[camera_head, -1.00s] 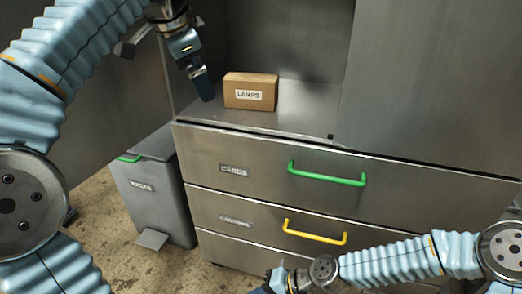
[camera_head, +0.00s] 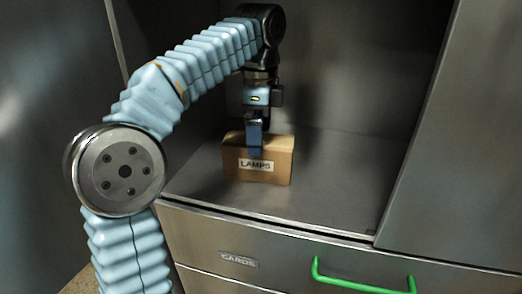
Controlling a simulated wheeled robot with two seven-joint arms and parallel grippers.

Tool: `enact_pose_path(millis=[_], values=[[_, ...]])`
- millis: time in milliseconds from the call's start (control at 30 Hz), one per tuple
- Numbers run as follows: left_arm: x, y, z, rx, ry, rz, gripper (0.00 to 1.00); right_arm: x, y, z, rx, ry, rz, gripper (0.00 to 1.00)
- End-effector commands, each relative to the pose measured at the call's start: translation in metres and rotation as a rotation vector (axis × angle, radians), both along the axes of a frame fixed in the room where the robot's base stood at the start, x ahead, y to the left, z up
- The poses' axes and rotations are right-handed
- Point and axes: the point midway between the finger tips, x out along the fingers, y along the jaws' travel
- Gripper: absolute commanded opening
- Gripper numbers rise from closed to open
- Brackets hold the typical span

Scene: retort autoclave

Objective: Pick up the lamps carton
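The lamps carton (camera_head: 279,170) is a small brown box with a white "LAMPS" label on its front. It sits on the metal shelf of an open cabinet bay. My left gripper (camera_head: 255,150) points down at the carton from above. One blue finger lies over the carton's front face, above the label. The other finger is hidden, so I cannot see whether the gripper is closed on the carton. My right gripper is out of view.
The bay has a metal back wall and a panel (camera_head: 465,140) on the right. Below the shelf (camera_head: 320,200) is a drawer labelled "CARDS" (camera_head: 238,259) with a green handle (camera_head: 362,284). The shelf right of the carton is clear.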

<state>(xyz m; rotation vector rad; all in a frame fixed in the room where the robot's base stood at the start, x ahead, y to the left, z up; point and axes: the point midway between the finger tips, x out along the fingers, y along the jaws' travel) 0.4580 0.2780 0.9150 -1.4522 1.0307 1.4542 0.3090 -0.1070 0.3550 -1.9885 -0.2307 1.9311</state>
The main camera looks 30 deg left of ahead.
Motion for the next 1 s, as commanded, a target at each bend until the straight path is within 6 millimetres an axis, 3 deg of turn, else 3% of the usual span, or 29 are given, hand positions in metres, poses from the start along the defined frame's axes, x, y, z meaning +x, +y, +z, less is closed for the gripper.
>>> enact_pose_path(millis=[400,700,1000], values=[[0.001,0.004,-0.062,-0.001,0.002,0.002,1.00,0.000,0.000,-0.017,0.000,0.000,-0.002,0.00],[0.002,0.003,-0.067,-0.001,0.000,0.003,1.00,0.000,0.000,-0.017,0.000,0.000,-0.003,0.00],[0.002,0.003,-0.067,-0.001,0.000,0.003,0.54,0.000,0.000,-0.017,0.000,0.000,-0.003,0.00]])
